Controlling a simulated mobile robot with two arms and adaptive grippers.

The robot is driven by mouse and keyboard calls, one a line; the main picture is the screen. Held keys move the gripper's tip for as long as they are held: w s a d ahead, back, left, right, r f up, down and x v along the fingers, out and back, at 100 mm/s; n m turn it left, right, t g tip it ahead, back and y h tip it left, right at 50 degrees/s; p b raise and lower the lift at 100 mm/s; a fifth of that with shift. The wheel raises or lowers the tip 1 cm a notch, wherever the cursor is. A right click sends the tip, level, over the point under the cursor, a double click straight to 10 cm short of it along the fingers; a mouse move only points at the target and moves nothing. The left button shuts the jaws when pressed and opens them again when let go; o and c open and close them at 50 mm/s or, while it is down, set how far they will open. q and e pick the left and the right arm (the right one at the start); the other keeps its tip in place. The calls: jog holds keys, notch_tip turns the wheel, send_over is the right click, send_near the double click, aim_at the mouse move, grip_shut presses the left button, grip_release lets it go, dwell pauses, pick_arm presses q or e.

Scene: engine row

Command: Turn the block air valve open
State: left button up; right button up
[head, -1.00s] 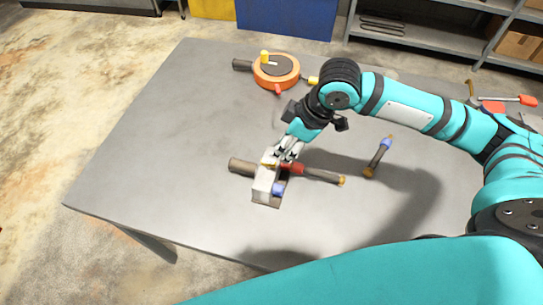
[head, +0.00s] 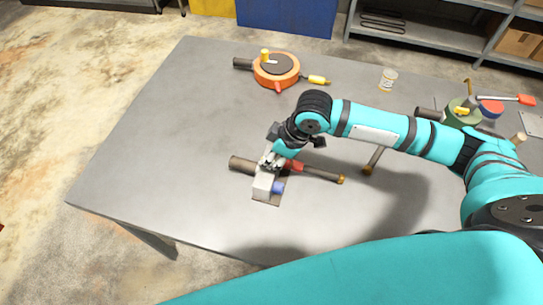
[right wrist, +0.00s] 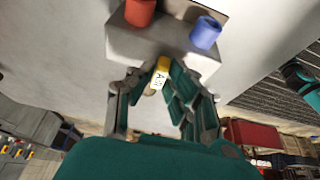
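The block air valve (head: 263,184) is a pale grey block on the table, with a red fitting (head: 294,166) and a blue fitting (head: 278,188). In the right wrist view the block (right wrist: 150,42) shows beyond my fingers. A yellow lever (right wrist: 160,73) marked with letters like "AIR" sits at its near side, between my fingertips. My right gripper (head: 270,163) is at the block; its tips (right wrist: 162,70) are close together and appear shut on the lever. In the head view the gripper hides the lever. My left gripper is not in view.
Dark pipe pieces (head: 323,175) lie at both sides of the block. An orange round device (head: 276,69) stands at the back. The table's left is clear.

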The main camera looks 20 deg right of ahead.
grip_shut()
